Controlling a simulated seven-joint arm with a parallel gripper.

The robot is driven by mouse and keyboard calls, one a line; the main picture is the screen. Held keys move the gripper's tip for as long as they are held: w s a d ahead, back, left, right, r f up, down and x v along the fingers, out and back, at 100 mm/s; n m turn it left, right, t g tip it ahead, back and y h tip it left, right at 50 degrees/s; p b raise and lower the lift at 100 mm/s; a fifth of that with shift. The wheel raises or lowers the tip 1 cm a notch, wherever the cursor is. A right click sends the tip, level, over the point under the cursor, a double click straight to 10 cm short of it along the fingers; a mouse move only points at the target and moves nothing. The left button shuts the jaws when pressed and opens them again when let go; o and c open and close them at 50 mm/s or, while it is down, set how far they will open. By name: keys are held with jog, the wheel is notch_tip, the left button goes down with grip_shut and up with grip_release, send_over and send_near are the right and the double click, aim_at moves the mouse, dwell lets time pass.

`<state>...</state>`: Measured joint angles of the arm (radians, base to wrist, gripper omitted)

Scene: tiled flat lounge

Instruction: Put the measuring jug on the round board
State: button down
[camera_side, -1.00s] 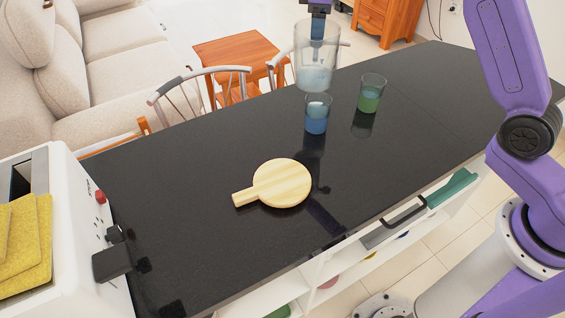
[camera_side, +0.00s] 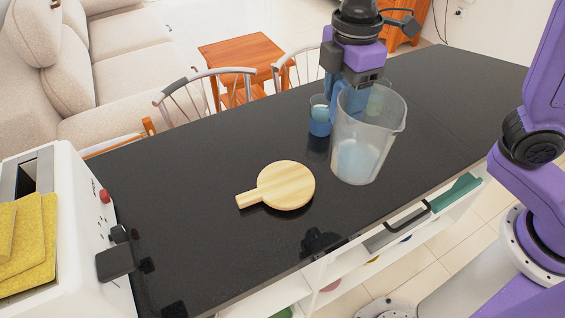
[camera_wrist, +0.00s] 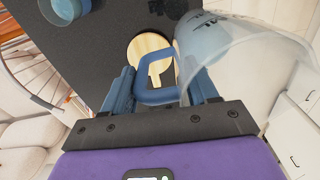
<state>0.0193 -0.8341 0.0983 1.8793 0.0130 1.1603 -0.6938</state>
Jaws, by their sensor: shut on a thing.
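The measuring jug (camera_side: 368,140) is clear and upright, with pale blue showing in its lower part. My gripper (camera_side: 348,92) is shut on its handle side, at the jug's left. The jug appears held above the counter. In the wrist view the jug (camera_wrist: 245,50) is at the upper right, and a blue loop shows between my gripper's fingers (camera_wrist: 160,92). The round board (camera_side: 286,185) is pale wood with a short handle and lies bare on the counter, left of and below the jug in the side view. It also shows in the wrist view (camera_wrist: 150,48).
A blue cup (camera_side: 319,122) stands just behind and left of the jug. A green cup (camera_side: 379,97) is partly hidden behind the jug. A white toaster-like appliance (camera_side: 62,240) stands at the left end of the black counter (camera_side: 190,180). The counter around the board is clear.

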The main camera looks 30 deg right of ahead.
jog(key=w+a+f, duration=0.7)
jog(key=w+f, duration=0.4)
jog(key=f, duration=0.1)
jog(key=shift+w+a+f, duration=0.15)
jog(key=shift+a+f, duration=0.05)
jog(key=shift+f, duration=0.35)
jog(key=shift+c, duration=1.5)
grip_release()
notch_tip(320, 180, up, 12)
jog(key=shift+r, duration=0.2)
